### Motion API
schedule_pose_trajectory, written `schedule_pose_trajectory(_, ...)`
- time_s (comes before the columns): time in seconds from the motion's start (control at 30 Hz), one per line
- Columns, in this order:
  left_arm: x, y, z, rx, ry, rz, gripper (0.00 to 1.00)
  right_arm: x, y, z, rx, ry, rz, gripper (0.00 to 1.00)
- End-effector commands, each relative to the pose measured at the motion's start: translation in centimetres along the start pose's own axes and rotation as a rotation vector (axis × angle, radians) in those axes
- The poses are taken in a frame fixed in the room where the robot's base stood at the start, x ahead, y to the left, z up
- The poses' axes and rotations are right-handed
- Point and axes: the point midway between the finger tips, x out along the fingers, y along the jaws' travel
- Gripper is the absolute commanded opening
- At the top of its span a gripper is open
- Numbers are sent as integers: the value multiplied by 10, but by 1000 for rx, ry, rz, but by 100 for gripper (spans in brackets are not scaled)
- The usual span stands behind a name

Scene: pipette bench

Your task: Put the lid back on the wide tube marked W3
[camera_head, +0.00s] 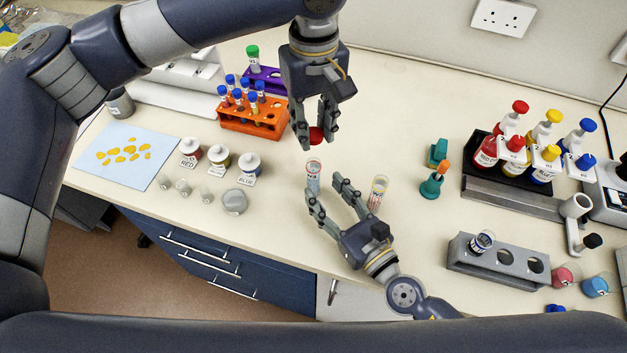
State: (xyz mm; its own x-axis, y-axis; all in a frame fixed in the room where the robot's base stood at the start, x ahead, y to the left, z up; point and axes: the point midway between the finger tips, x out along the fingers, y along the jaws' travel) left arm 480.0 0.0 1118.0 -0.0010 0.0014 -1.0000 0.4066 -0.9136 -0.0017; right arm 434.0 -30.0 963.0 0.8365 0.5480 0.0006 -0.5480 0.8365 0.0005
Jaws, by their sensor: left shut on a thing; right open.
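My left gripper (316,138) points down and is shut on a red lid (316,134). The lid is held above and close to the open mouth of a clear wide tube (313,177). This tube stands upright on the bench, with a label too small to read surely. My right gripper (324,190) is open. Its fingers reach up toward that tube, with one fingertip at its lower part; I cannot tell whether they touch. A second open clear tube (377,192) with a label stands right of the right gripper's fingers. I cannot tell which tube is W3.
An orange rack (252,128) of blue-capped tubes and a purple rack (266,73) stand behind left. Small labelled jars (220,163) are at left. A teal stand (432,186), a grey rack (497,262) and coloured bottles (517,148) are at right.

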Motion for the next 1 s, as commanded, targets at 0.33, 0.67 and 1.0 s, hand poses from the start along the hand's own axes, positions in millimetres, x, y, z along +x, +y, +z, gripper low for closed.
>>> schedule_pose_trajectory(0.33,0,0,0,0,0,0,20,44,0,0,0,-1,-3,46)
schedule_pose_trajectory(0.67,0,0,0,0,0,0,20,57,0,0,0,1,-1,46)
schedule_pose_trajectory(1.0,0,0,0,0,0,0,20,57,0,0,-1,1,0,26)
